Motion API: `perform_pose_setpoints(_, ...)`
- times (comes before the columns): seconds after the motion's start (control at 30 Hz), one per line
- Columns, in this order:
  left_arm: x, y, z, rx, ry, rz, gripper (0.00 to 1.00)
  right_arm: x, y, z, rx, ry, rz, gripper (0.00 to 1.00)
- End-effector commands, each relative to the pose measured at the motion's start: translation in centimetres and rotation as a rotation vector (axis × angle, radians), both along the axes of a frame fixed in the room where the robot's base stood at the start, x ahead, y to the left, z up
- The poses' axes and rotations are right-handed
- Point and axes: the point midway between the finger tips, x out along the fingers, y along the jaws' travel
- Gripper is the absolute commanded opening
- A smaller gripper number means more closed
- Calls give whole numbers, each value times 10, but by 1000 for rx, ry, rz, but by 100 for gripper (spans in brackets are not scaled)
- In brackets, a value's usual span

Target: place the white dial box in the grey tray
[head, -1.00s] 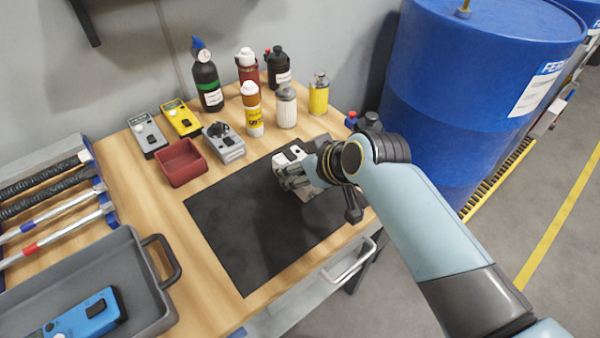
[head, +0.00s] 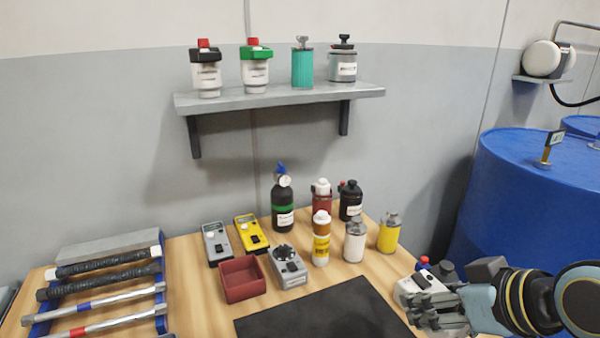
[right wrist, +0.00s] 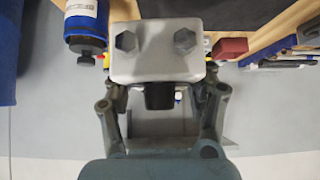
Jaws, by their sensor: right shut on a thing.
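The white dial box (head: 419,284), with a black part on its face, is in my right gripper (head: 440,308) at the lower right of the head view. In the right wrist view the box (right wrist: 155,55) shows a white face with two dark hexagonal knobs, between the gripper's two fingers. The gripper is shut on it. The box appears held up near the bench's right side, beyond the black mat. The grey tray is not in the head view now. My left gripper is not in view.
A black mat (head: 320,318) lies bare on the wooden bench. Behind it stand a red bin (head: 242,281), a grey dial box (head: 288,268), two meters and several bottles. A tool rack (head: 100,290) is at left, a wall shelf (head: 280,97) above, blue drums (head: 510,190) at right.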

Motion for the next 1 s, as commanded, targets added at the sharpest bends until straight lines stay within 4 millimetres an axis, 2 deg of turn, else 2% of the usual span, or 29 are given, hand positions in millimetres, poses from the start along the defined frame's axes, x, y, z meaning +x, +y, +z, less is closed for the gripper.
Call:
perform_pose_setpoints(0.03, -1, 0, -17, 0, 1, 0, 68, 20, -7, 4, -9, -15, 11, 9)
perform_pose_setpoints(0.2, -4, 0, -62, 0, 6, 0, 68, 69, -17, 37, -8, -15, 99, 9)
perform_pose_setpoints(0.33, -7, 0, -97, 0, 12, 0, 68, 83, -14, 64, -10, -11, 229, 9)
perform_pose_setpoints(0.4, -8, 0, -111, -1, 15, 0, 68, 79, -11, 75, -11, -7, 311, 9)
perform_pose_setpoints(0.5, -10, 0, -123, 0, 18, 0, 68, 59, -4, 82, -10, 0, 435, 9)
perform_pose_setpoints(0.6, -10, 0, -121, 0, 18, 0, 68, 34, 4, 83, -7, 5, 531, 9)
perform_pose_setpoints(0.7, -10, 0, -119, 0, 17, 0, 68, 19, 11, 81, -4, 2, 583, 9)
perform_pose_setpoints(1.0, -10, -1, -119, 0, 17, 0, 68, 15, 12, 80, -1, -3, 588, 9)
